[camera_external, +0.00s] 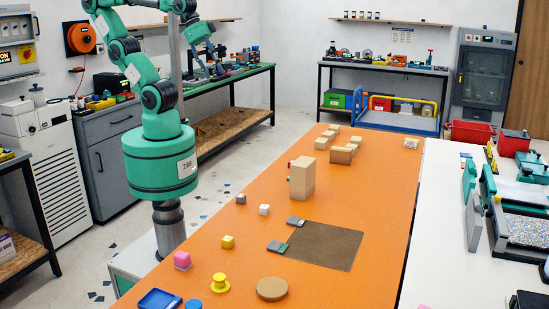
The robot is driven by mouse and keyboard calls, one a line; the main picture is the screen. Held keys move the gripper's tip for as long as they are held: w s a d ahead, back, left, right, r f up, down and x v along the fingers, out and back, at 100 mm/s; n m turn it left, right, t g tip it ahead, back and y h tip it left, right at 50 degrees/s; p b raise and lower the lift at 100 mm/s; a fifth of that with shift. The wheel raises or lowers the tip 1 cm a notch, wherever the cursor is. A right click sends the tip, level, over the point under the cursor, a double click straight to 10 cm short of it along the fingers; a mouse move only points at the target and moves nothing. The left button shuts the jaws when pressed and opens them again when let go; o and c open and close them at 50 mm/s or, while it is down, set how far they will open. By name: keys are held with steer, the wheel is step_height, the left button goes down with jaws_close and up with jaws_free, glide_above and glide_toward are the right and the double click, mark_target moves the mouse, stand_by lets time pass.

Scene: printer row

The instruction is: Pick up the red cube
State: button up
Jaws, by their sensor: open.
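A small red patch (290,164) shows at the left edge of a tall tan block (303,180) on the orange table (215,222). It may be the red cube, mostly hidden behind that block; its shape cannot be made out. My gripper (213,70) is small in the picture, at the end of my raised green arm, in front of the back workbench. It is open, with nothing seen in it. It appears high and well away from the red patch.
Several tan blocks (341,155) stand farther back. A brown mat (325,246) lies right of centre. The table's right side is clear.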

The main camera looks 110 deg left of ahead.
steer(key=shift+w, duration=0.1)
steer(key=g+b, duration=0.3)
steer(key=g, duration=0.3)
glide_above(291, 161)
step_height(291, 161, down, 33)
steer(key=shift+w+d+r, duration=0.1)
steer(key=shift+d+r, duration=0.05)
steer(key=shift+f+b, duration=0.75)
steer(key=shift+f, duration=3.55)
